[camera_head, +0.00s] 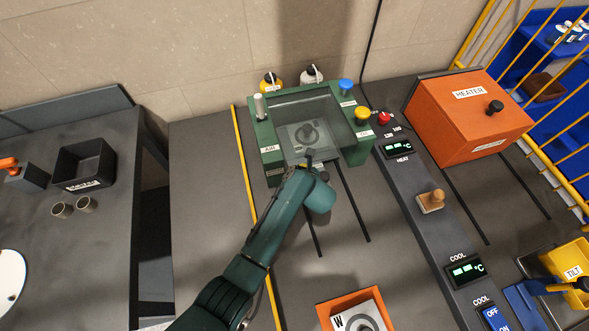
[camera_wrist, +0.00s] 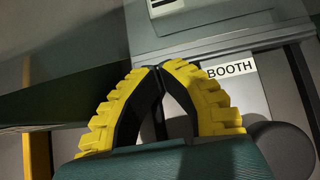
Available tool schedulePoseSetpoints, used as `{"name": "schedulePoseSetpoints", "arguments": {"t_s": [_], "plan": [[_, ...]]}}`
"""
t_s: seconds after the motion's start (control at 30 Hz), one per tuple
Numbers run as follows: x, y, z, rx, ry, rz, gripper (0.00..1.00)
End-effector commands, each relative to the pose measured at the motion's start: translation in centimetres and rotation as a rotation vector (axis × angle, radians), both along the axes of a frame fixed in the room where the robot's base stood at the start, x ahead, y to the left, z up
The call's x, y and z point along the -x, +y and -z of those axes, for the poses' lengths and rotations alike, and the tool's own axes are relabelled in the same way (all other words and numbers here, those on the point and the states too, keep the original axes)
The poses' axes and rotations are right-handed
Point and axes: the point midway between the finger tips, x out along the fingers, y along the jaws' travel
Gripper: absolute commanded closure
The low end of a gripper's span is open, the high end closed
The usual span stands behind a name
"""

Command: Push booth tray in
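The green booth (camera_head: 268,147) stands at the back of the bench with a clear cover. Its grey tray shows through the cover (camera_head: 303,130), with a dark round piece (camera_head: 307,135) on it. The wrist view shows the grey front (camera_wrist: 215,42) and a white BOOTH label (camera_wrist: 231,69). My gripper (camera_head: 312,164) is at the booth's front side, its yellow fingers brought together at the tips (camera_wrist: 159,70) with nothing seen between them. The tips are close to the front, left of the label; contact cannot be told. My arm hides part of the front.
Two dark rails (camera_head: 353,203) run forward from the booth. A control strip with a red button (camera_head: 384,118) and a wooden-handled stamp (camera_head: 431,201) lies to the right, and the orange heater (camera_head: 455,125) beyond it. An orange-edged tray (camera_head: 355,311) is in front.

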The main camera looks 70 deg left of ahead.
Motion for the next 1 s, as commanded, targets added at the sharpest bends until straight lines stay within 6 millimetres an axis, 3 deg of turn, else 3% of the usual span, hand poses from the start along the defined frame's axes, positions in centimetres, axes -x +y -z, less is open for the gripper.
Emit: {"name": "schedulePoseSetpoints", "arguments": {"t_s": [0.23, 0.43, 0.7, 1.0], "plan": [[0.0, -0.8, -0.4, 0.002, 0.002, 0.002, 1.0], [0.1, -4.7, -1.0, 0.003, 0.004, 0.004, 1.0], [0.1, -9.6, -5.4, 0.001, 0.0, 0.001, 1.0], [0.2, -11.4, -6.8, 0.001, 0.001, -0.003, 1.0]]}}
